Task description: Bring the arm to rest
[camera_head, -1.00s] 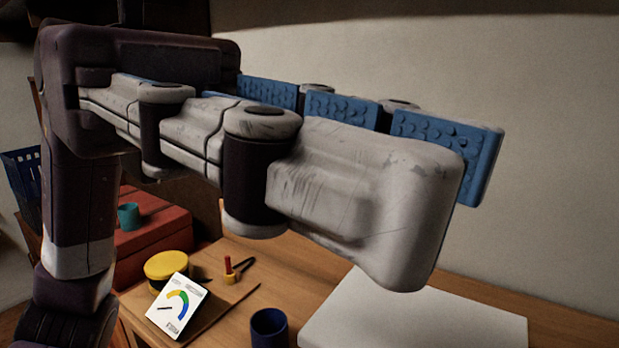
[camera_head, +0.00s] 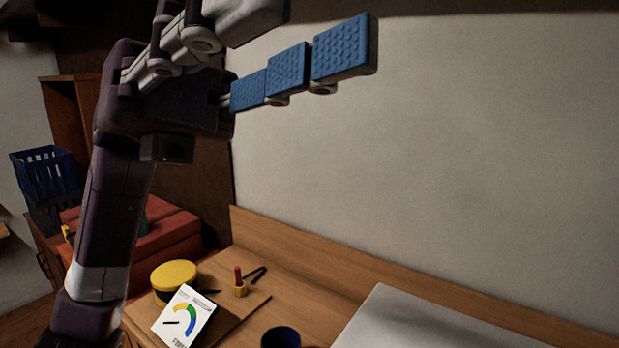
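My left gripper (camera_head: 322,28) is raised at the upper left, in front of the wall. Its arm rises along the left side. Its two jointed fingers stand apart with nothing between them; the blue ridged pads of the far finger show, and the near finger's tip is partly cut off by the top edge. My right gripper is not in view.
Below is a wooden desk (camera_head: 250,318) with a yellow round tin (camera_head: 174,273), a white card with a coloured gauge (camera_head: 185,318), a small red-and-yellow item (camera_head: 239,283), a dark blue cup (camera_head: 281,338) and a white panel (camera_head: 425,325). Left are a red box (camera_head: 170,232) and blue basket (camera_head: 45,172).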

